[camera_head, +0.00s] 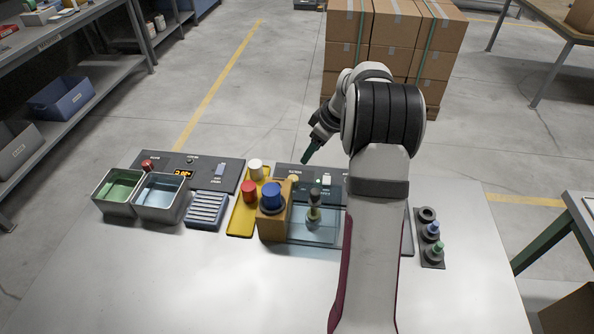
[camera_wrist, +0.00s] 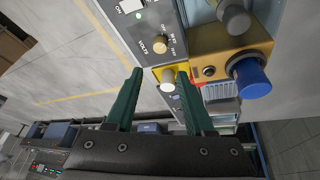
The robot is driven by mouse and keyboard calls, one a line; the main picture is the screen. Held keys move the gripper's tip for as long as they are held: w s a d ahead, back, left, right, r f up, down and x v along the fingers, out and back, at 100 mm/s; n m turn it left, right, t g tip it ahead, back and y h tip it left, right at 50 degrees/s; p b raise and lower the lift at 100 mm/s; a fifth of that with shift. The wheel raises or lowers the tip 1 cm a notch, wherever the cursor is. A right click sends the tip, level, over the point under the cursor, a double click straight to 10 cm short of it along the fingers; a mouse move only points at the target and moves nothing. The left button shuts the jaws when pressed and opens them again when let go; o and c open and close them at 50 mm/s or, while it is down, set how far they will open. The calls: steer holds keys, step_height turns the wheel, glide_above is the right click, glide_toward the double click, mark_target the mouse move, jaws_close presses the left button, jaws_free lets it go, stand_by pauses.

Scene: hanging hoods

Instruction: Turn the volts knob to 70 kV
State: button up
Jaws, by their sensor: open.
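The volts knob (camera_wrist: 160,44) is a small beige round knob on a dark panel in the wrist view, beside the word VOLTS. Small scale marks stand around it, too small to read surely, so I cannot tell its setting. In the head view the beige knob (camera_head: 293,179) is at the left end of the panel behind the table's middle. My gripper (camera_wrist: 160,73) has two green fingers, apart and empty. In the head view my gripper (camera_head: 306,158) hangs above and behind the panel, pointing down, apart from the knob.
A wooden block with a blue cap (camera_head: 271,196) and red and white (camera_head: 256,168) caps on a yellow tray stand left of the knob. A clear box (camera_head: 318,228) with a dark-topped item stands in front. A left panel (camera_head: 205,173) has an orange display. The front tabletop is clear.

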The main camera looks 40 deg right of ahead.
mark_target(295, 177)
steer(key=x, duration=1.5)
steer(key=shift+a+f, duration=0.1)
steer(key=shift+f, duration=0.1)
